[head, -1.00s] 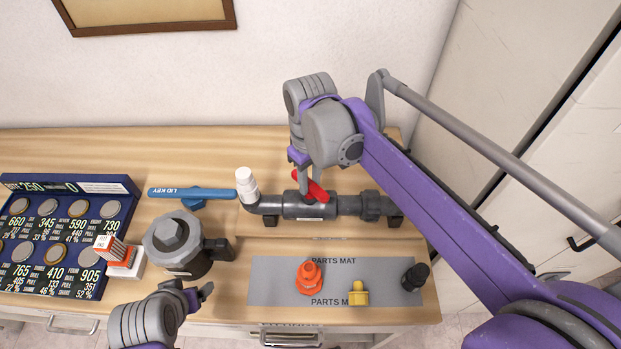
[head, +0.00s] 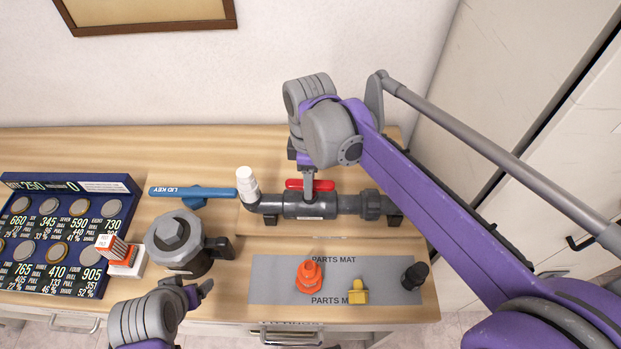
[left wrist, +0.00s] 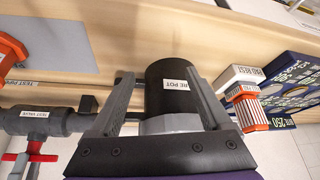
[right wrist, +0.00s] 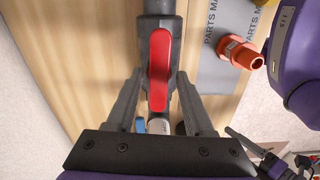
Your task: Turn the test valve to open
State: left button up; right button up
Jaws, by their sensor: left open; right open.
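The test valve (head: 310,206) is a grey body in a horizontal pipe at the back of the bench. Its red handle (head: 296,184) lies in line with the pipe; the right wrist view also shows the handle (right wrist: 159,62) along the pipe. My right gripper (right wrist: 160,78) is open over the valve, its fingers on either side of the handle, with gaps visible. In the head view, the right gripper (head: 309,180) partly covers the handle. My left gripper (head: 200,292) is open at the front, near the grey and black pot (head: 174,240), away from the valve.
A blue lid key (head: 190,193) lies left of the pipe's white end (head: 246,183). A grey parts mat (head: 270,290) in front holds an orange fitting (head: 309,277) and a yellow fitting (head: 357,292). A black piece (head: 414,276) stands at its right edge. A blue coin board (head: 60,215) is at left.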

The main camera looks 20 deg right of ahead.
notch_tip(320, 180, up, 6)
jog(key=p, duration=0.3)
jog(key=shift+w+r, duration=0.1)
pick_arm(q)
jog(key=r, duration=0.1)
jog(key=w+r, duration=0.1)
jog(key=r, duration=0.1)
jog(key=w+r, duration=0.1)
jog(key=shift+w+r, duration=0.15)
jog(key=shift+r, duration=0.05)
jog(key=shift+w+r+t, duration=0.1)
jog(key=shift+r+t, duration=0.2)
jog(key=shift+r, duration=0.05)
pick_arm(e)
notch_tip(320, 180, up, 11)
jog(key=shift+f, duration=0.2)
